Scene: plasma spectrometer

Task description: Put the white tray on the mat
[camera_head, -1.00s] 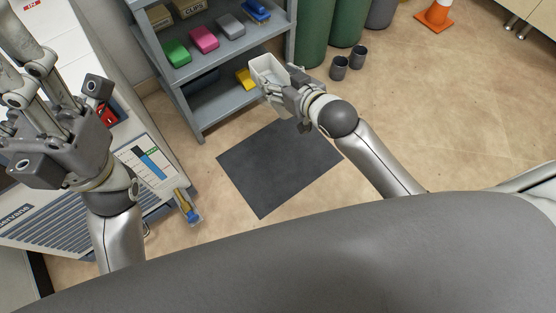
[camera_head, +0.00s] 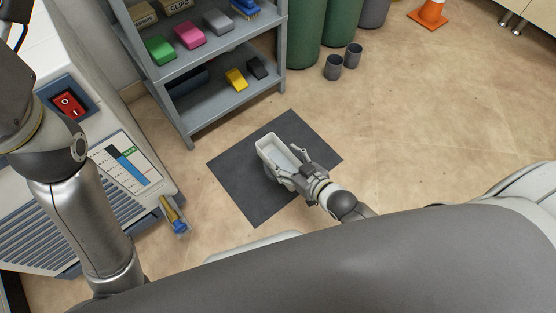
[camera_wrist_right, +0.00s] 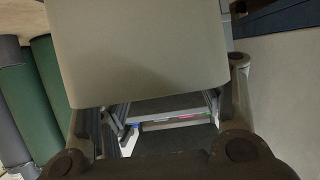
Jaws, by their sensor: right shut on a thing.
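The white tray (camera_head: 268,150) is a small open box in the head view, seen over the dark grey mat (camera_head: 240,185). My right gripper (camera_head: 289,166) is shut on the tray at its right side. I cannot tell whether the tray touches the mat or is held just above it. In the right wrist view the pale wall of the tray (camera_wrist_right: 140,50) fills the upper middle, between the fingers of my right gripper (camera_wrist_right: 165,112). My left arm shows at the left of the head view, but its gripper is outside the picture.
A grey shelf (camera_head: 213,100) with coloured boxes stands behind the mat. Two dark cups (camera_head: 333,67) and green bins (camera_head: 305,35) are at the back. A white machine with a red switch (camera_head: 68,103) stands at the left.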

